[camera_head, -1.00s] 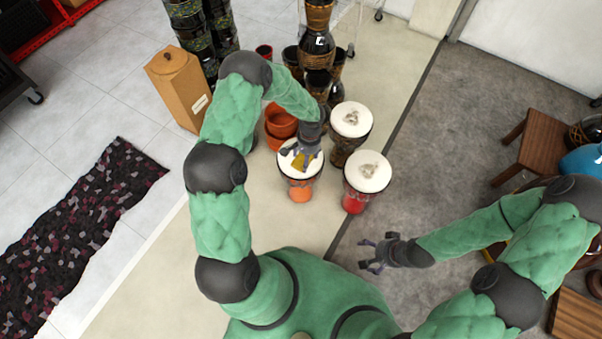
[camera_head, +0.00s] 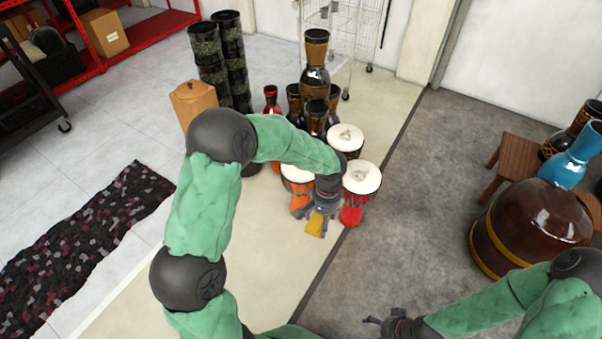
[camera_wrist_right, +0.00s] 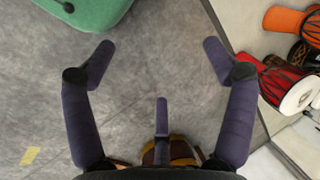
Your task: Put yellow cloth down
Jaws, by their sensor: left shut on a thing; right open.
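The yellow cloth (camera_head: 315,225) hangs from my left gripper (camera_head: 319,212), which is shut on it in the head view. The left gripper is in front of the white-headed drums, between the orange drum (camera_head: 299,190) and the red drum (camera_head: 353,210). The cloth is apart from the drum heads; its height above the floor is hard to tell. My right gripper (camera_head: 376,322) is low in the head view. In the right wrist view its fingers (camera_wrist_right: 158,60) are spread open and empty over the grey floor.
A third white-headed drum (camera_head: 345,139) and several dark drums stand behind. A large brown drum (camera_head: 533,225) and a wooden bench (camera_head: 518,158) are at right. A dark patterned rug (camera_head: 85,255) lies at left. A yellow patch (camera_wrist_right: 30,156) shows on the grey floor.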

